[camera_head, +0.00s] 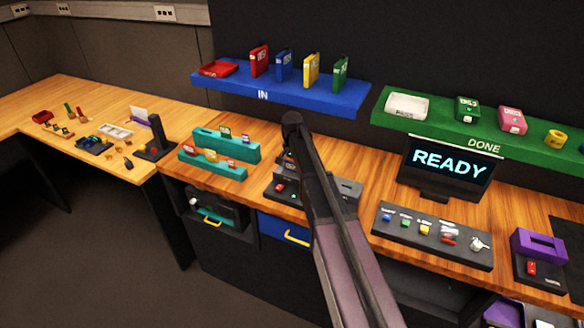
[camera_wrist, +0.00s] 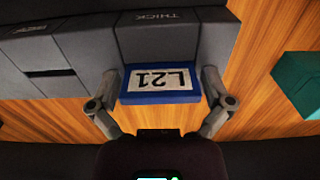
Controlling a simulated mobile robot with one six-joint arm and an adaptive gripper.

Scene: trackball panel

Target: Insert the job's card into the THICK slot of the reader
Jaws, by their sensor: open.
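In the wrist view the grey reader (camera_wrist: 160,42) has a block marked THICK, lettered upside down. A blue card with a white L21 label (camera_wrist: 133,97) stands at the near face of this block; its label end sticks out, and I cannot tell how deep the rest is in the slot. My gripper (camera_wrist: 160,78) is open, one finger on each side of the card, with small gaps showing. In the head view the reader (camera_head: 346,190) is partly hidden behind my arm, and my gripper's fingers and the card are not clearly visible.
Teal racks (camera_head: 243,151) with small cards stand left of the reader. A READY screen (camera_head: 448,166) and a dark button panel (camera_head: 432,236) are to the right. A blue IN shelf (camera_head: 285,95) and a green DONE shelf (camera_head: 480,132) hang above.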

